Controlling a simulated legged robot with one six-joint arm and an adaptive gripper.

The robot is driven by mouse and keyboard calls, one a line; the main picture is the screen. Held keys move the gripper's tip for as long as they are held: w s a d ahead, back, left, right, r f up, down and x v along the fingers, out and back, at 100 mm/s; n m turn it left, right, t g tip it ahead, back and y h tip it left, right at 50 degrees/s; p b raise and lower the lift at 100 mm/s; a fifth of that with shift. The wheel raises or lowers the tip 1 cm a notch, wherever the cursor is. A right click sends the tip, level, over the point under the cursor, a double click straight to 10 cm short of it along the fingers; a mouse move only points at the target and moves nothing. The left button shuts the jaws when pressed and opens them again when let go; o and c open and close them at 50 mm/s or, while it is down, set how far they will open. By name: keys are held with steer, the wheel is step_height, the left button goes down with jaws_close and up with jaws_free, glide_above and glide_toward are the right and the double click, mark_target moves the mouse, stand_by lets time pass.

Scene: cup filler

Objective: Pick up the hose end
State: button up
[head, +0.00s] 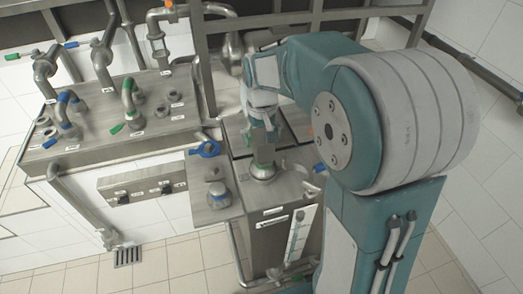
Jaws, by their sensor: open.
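My gripper (262,138) is small in the view, at the end of my teal arm. It points down over the metal cabinet in the centre and is open. Just below it is a round metal fitting (262,172) with a green part at its top. I cannot tell whether the gripper touches this fitting. No hose end can be made out for certain. My arm hides the area behind and right of the gripper.
A metal frame (285,20) stands close behind my arm. A clear gauge tube (298,235) is on the cabinet front. The tiled floor (180,262) in front is free.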

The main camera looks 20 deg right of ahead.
steer(key=c, duration=1.3)
steer(key=shift+r, duration=0.1)
